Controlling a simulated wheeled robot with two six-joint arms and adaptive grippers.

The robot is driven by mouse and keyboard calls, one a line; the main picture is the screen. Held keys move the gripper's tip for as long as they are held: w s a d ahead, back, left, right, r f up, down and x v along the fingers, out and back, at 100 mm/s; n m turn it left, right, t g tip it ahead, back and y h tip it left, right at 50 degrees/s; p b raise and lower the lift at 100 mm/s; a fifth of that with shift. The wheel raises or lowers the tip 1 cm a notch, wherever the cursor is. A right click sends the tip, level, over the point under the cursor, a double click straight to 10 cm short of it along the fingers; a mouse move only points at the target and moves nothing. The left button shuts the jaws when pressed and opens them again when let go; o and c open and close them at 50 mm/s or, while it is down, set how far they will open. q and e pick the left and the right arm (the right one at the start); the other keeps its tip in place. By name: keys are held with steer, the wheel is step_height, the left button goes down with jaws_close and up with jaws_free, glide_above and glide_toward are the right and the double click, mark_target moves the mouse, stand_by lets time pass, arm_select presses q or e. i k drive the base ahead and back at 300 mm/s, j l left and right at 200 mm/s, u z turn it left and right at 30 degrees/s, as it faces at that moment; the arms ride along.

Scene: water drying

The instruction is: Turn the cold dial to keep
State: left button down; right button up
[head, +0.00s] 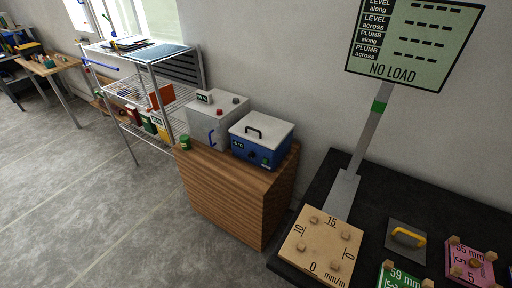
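A blue box (258,155) with a white lid (262,133) and a black top handle stands on a wooden cabinet, right of its middle. Its front carries a small lit display (238,145) and a dark round knob (265,161) at the lower right, which may be the cold dial. The knob's marks and pointer are too small to read. The lid looks shut. Neither of my grippers is in the head view.
A black table (372,225) at right holds a wooden gauge block (320,250). Floor at left is clear.

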mark_target(251, 155)
steer(key=i+j, duration=0.15)
steer(key=j, duration=0.2)
steer(key=i+j, duration=0.15)
steer(key=j, duration=0.2)
steer(key=i+j, duration=0.15)
steer(key=j, duration=0.2)
steer(key=i+j, duration=0.15)
steer(key=j, duration=0.2)
steer(key=i+j, duration=0.15)
steer(key=j, duration=0.2)
steer(key=i+j, duration=0.15)
steer(key=j, duration=0.2)
